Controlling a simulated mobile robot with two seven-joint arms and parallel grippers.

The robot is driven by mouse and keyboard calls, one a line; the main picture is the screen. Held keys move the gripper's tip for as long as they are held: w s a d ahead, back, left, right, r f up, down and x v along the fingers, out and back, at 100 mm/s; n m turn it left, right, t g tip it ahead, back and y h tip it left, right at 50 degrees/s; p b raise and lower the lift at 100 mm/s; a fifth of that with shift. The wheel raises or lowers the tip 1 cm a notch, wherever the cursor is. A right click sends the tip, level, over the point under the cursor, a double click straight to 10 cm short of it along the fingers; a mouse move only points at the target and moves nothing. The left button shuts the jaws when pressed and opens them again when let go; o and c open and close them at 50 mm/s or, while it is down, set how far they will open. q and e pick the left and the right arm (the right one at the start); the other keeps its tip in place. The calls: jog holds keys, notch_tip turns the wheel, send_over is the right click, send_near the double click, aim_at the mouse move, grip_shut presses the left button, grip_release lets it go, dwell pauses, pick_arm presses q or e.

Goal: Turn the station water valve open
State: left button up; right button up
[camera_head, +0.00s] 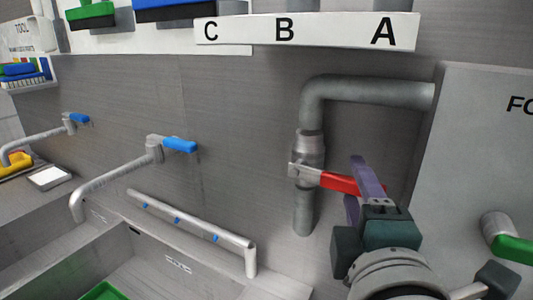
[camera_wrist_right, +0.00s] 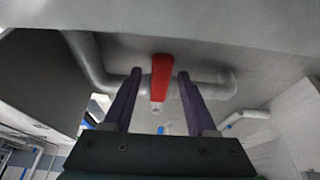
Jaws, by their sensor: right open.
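The water valve has a red lever handle (camera_head: 340,183) that sticks out to the right from a grey pipe (camera_head: 304,210) on the wall. My right gripper (camera_head: 362,190) is at the outer part of the lever, with purple fingers open. In the right wrist view the red handle (camera_wrist_right: 160,75) lies between the two open fingers (camera_wrist_right: 154,98), with gaps visible on both sides. One finger partly hides the lever's end in the head view. My left gripper is not in view.
A grey box (camera_head: 480,130) stands on the right, with a green-handled fitting (camera_head: 510,247) below. Sinks with blue-handled taps (camera_head: 180,145) and a spray bar (camera_head: 190,220) lie to the left. A sign (camera_head: 310,30) lettered C, B, A hangs above.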

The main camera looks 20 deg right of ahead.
jog(key=shift+p+x, duration=0.4)
jog(key=shift+x, duration=1.65)
grip_shut()
